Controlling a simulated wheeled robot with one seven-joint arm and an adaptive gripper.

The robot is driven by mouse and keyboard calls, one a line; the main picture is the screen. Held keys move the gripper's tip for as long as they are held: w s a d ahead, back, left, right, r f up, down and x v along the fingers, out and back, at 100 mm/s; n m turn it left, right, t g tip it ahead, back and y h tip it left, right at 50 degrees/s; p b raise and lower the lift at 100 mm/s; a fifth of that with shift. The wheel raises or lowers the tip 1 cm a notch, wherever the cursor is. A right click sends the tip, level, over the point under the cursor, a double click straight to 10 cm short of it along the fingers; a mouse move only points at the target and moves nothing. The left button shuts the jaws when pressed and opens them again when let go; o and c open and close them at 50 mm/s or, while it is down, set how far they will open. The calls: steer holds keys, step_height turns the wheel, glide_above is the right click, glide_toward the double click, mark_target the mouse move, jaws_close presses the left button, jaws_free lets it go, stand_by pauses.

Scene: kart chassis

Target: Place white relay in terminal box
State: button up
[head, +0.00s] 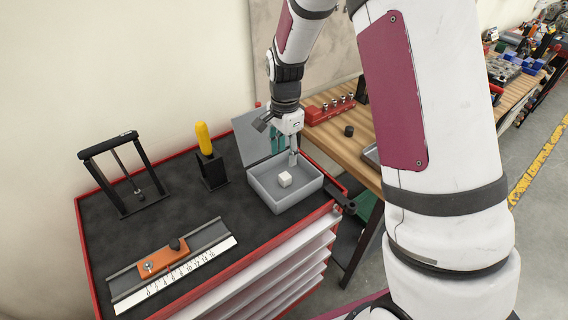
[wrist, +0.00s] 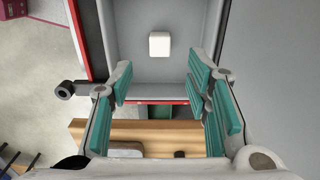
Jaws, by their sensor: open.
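The white relay (head: 285,179) is a small white block lying on the floor of the grey terminal box (head: 284,207). The box stands with its lid (head: 256,134) raised at the back. In the wrist view the relay (wrist: 160,44) lies inside the box (wrist: 118,45), beyond the fingertips. My gripper (head: 292,158) is over the back right part of the box, above and apart from the relay. In the wrist view my gripper (wrist: 160,80) is open, with nothing between its teal finger pads.
The black top of the red cabinet (head: 228,205) also holds a black frame (head: 112,172), a yellow-handled tool in a stand (head: 204,140) and a ruled slide with an orange block (head: 163,258). A wooden bench (head: 340,133) with a red socket rack (head: 328,109) adjoins at right.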

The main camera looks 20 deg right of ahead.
steer(key=s+r+n+t, duration=0.1)
steer(key=s+r+n, duration=0.3)
steer(key=r, duration=0.5)
steer(key=s+r+n+t, duration=0.2)
steer(key=s+r, duration=0.4)
steer(key=r, duration=0.3)
steer(key=s+r+n+t, duration=0.1)
steer(key=s+r+n, duration=0.2)
steer(key=s, duration=0.5)
steer(key=s+r+n+t, duration=0.1)
steer(key=s+r+n, duration=0.2)
steer(key=s+n, duration=0.2)
steer(key=s, duration=0.2)
steer(key=shift+s+d+r+t, duration=0.15)
steer(key=shift+s+r+t, duration=0.15)
steer(key=shift+s, duration=0.1)
